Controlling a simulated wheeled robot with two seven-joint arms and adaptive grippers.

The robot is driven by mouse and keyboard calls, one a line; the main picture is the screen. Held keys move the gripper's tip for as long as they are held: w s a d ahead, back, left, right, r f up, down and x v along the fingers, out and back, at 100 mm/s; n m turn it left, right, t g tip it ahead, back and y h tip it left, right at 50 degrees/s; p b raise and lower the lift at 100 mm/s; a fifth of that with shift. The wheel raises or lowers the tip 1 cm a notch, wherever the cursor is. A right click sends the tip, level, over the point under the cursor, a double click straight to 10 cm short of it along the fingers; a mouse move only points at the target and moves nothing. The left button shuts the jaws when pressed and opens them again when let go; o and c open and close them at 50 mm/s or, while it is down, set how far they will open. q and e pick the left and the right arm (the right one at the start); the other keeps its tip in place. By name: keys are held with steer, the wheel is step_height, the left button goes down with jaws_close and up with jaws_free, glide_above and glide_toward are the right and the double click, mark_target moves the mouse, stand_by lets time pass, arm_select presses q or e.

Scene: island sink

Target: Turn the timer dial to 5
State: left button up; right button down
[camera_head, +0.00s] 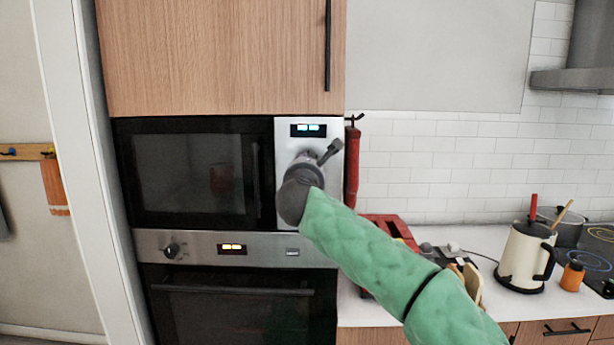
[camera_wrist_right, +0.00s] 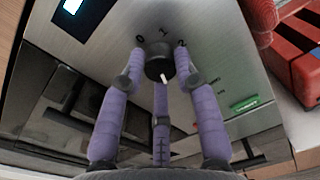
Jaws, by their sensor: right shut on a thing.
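The timer dial (camera_wrist_right: 160,62) is a round dark knob on the microwave's silver control panel (camera_head: 283,150). In the right wrist view the numbers 0, 1 and 2 show above it; other numbers are hidden. A white mark on the dial points toward the bottom of that picture. My right gripper (camera_wrist_right: 159,84) has purple fingers closed around the dial from both sides, with a third finger below it. In the head view my right gripper (camera_head: 312,170) covers the dial. My left gripper is not in view.
The lit display (camera_head: 308,130) sits above the dial. A green button (camera_wrist_right: 244,104) is beside it in the wrist view. A red extinguisher-like object (camera_head: 352,165) hangs right of the microwave (camera_head: 190,170). The oven (camera_head: 240,310) is below; a red toaster-like box (camera_head: 388,229) stands on the counter.

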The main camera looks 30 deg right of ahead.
steer(key=m, duration=0.3)
steer(key=m+b, duration=0.1)
steer(key=m, duration=0.2)
steer(key=m+b, duration=0.1)
steer(key=m, duration=0.1)
steer(key=shift+w+f+m+y, duration=0.1)
steer(key=shift+f+m+y, duration=0.15)
steer(key=shift+m+y, duration=0.15)
steer(key=shift+a, duration=0.1)
stand_by(0.4)
steer(key=c, duration=0.9)
jaws_free()
steer(key=shift+r, duration=0.1)
steer(key=shift+r, duration=0.1)
steer(key=shift+s, duration=0.2)
steer(key=v, duration=1.1)
steer(key=shift+s+a, duration=0.25)
steer(key=shift+s, duration=0.05)
